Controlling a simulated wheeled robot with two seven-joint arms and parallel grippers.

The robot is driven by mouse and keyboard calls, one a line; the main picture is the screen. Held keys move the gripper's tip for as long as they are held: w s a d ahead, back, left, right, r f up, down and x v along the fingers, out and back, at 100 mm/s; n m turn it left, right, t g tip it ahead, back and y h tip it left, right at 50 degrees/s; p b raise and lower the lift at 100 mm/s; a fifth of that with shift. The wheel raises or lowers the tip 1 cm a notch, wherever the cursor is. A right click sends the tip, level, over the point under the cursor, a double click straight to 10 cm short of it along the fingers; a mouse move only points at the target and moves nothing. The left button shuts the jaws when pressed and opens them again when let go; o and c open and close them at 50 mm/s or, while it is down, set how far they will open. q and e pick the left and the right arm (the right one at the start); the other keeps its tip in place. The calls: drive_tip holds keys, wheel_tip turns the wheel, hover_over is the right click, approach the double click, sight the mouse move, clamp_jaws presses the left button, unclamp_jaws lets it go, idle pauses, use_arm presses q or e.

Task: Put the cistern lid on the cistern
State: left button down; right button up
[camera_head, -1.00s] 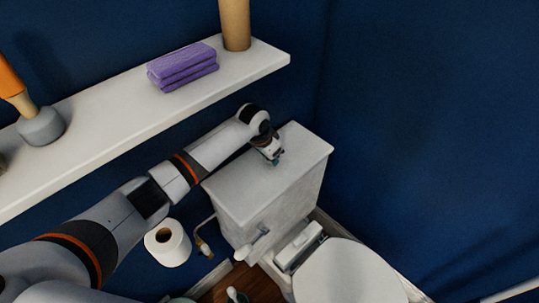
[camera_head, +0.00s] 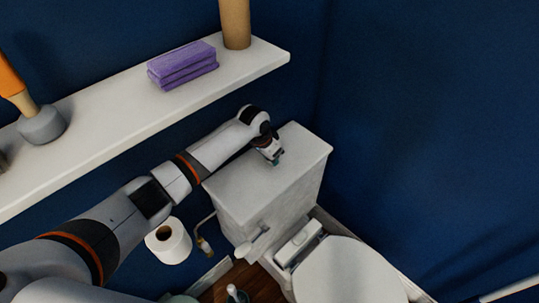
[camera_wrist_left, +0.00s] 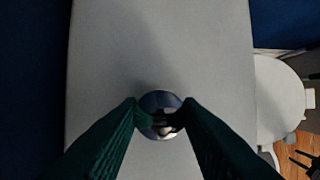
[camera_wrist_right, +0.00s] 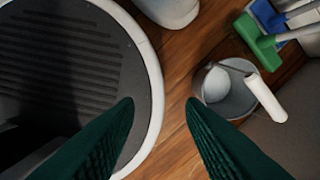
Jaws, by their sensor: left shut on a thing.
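The white cistern lid (camera_head: 240,185) lies on top of the white cistern (camera_head: 285,210) and covers it, with no clear gap visible at its edges. My left gripper (camera_head: 275,161) points down at the middle of the lid. In the left wrist view, its green fingers are shut on a shiny round metal knob (camera_wrist_left: 160,112) on the lid (camera_wrist_left: 160,45). The cistern is hidden under the lid in that view. My right gripper (camera_wrist_right: 160,103) is open and empty, above the floor, and is not seen in the head view.
A white shelf (camera_head: 110,97) with folded purple towels (camera_head: 183,66) runs along the wall above my left arm. A toilet paper roll (camera_head: 168,241) hangs left of the cistern. The closed toilet seat (camera_head: 345,275) is in front. A metal bucket (camera_wrist_right: 228,92) stands near my right gripper.

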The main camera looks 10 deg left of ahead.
use_arm(q)
drive_tip(key=c, duration=0.9)
unclamp_jaws()
drive_tip(key=shift+c, duration=0.2)
drive_tip(key=shift+f, duration=0.1)
